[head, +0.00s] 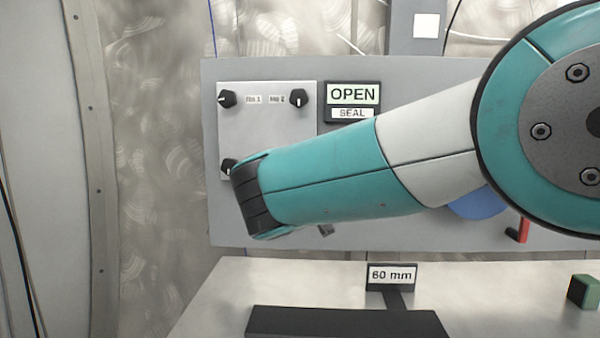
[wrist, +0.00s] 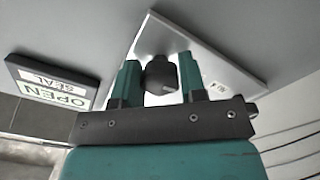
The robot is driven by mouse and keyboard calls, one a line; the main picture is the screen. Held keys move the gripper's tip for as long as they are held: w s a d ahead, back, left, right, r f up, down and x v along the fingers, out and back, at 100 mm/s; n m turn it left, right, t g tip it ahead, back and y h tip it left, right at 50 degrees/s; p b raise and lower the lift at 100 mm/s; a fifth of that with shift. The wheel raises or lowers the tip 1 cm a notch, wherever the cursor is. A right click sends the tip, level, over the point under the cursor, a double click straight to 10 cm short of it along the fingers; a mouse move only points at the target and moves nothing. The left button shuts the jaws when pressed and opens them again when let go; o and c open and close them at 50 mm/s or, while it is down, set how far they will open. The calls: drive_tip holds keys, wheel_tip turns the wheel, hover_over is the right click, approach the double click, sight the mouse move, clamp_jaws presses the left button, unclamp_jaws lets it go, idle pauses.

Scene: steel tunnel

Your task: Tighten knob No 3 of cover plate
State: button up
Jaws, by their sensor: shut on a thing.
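The cover plate (head: 265,130) is a light grey square on a darker panel. In the head view three black knobs show on it: upper left (head: 228,98), upper right (head: 299,97) and lower left (head: 228,167), partly behind my arm. Its lower right part is hidden by my arm. In the wrist view my gripper (wrist: 160,82) is shut on a black knob (wrist: 160,76), one teal finger on each side, at the plate (wrist: 205,55). A small label (wrist: 217,91) beside this knob is too small to read. In the head view my gripper is hidden behind my arm.
An OPEN/SEAL sign (head: 352,101) is right of the plate, and it also shows in the wrist view (wrist: 50,82). A blue round part (head: 480,204) and a red handle (head: 519,229) are lower right. Below, a bench (head: 215,300) carries a 60 mm sign (head: 391,276) and a green block (head: 583,291).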

drive_tip(key=o, duration=0.9)
drive_tip(key=s+b, duration=0.1)
drive_tip(key=s, duration=0.4)
drive_tip(key=s+b, duration=0.1)
drive_tip(key=s, duration=1.1)
drive_tip(key=shift+s+a+b, duration=0.2)
drive_tip(key=shift+a+b, duration=0.05)
drive_tip(key=shift+b, duration=0.15)
